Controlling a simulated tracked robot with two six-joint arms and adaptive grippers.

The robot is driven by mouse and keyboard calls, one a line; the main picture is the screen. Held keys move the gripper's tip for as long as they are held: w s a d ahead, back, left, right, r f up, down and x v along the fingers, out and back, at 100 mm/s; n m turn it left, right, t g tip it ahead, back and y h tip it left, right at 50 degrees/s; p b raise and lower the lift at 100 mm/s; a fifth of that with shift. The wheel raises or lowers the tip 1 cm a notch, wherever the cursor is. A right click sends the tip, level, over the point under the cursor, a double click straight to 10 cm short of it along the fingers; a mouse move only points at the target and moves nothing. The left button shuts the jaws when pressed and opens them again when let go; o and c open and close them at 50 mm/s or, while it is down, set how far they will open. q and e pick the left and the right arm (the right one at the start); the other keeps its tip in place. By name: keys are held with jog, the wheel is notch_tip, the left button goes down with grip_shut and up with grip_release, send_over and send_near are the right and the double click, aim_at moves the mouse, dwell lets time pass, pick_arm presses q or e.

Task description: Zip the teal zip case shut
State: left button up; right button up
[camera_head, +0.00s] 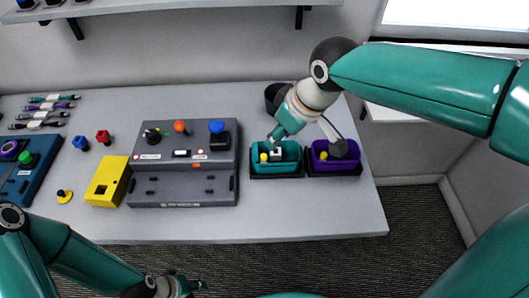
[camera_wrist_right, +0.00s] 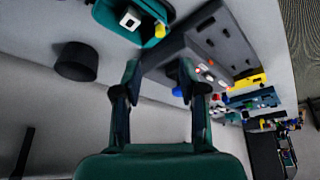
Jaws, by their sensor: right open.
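The teal zip case (camera_head: 257,172) stands open at the right part of the table. A white block-like piece (camera_head: 277,153) and a yellow knob (camera_head: 263,157) show at it. It also appears at the top of the right wrist view (camera_wrist_right: 105,17). My right gripper (camera_head: 274,136) is just above the case's back edge, pointing left and down. In the right wrist view its two fingers (camera_wrist_right: 158,78) are apart with nothing held between them. My left gripper (camera_head: 192,285) is low at the front edge of the head view, away from the case; its fingers are too small to read.
A purple case (camera_head: 345,168) with a yellow knob stands right of the teal one, partly under a grey part. A dark round pot (camera_head: 272,90) is behind. A grey console (camera_head: 185,195), a yellow box (camera_head: 103,190) and cables (camera_head: 50,105) are left. The front table strip is clear.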

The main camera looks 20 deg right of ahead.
aim_at(264, 155)
jog(key=x, duration=1.1)
jog(key=shift+w+f, duration=0.1)
jog(key=shift+f, duration=0.05)
jog(key=shift+c, duration=0.4)
grip_shut()
